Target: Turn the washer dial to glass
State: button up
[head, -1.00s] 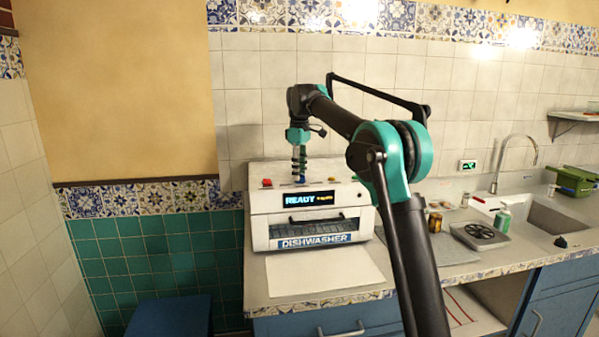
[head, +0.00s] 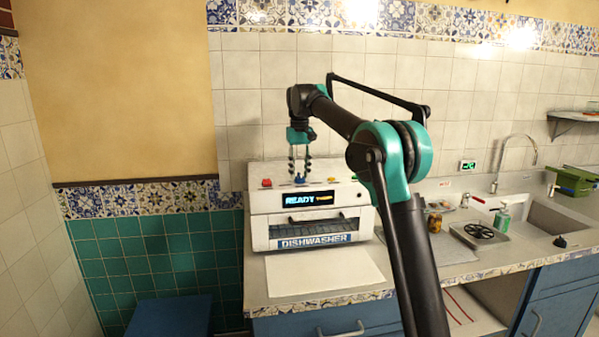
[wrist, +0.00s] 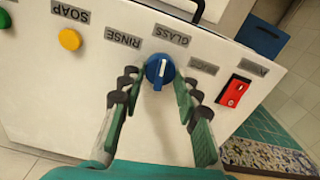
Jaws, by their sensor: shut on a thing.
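The white dishwasher (head: 310,218) stands on the counter with "READY" on its display (head: 308,200). Its blue dial (wrist: 160,71) is on the top panel, and the white mark lies roughly in line with the GLASS label (wrist: 171,35). The dial also shows in the head view (head: 299,179). My gripper (wrist: 159,82) comes from above, its two fingers on either side of the dial, shut on it. In the head view my gripper (head: 300,172) reaches straight down to the panel. Finger contact is hard to see.
A RINSE label (wrist: 123,38), yellow button (wrist: 70,40) and red switch (wrist: 233,91) are on the panel near the dial. A white sheet (head: 322,272) lies in front of the dishwasher. Jars and a sink (head: 555,215) are to the right.

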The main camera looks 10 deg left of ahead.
aim_at(299, 173)
jog(key=shift+m, duration=0.5)
jog(key=o, duration=1.2)
jog(key=shift+c, duration=0.2)
jog(key=shift+r, duration=0.1)
notch_tip(299, 173, up, 12)
dwell(0.4)
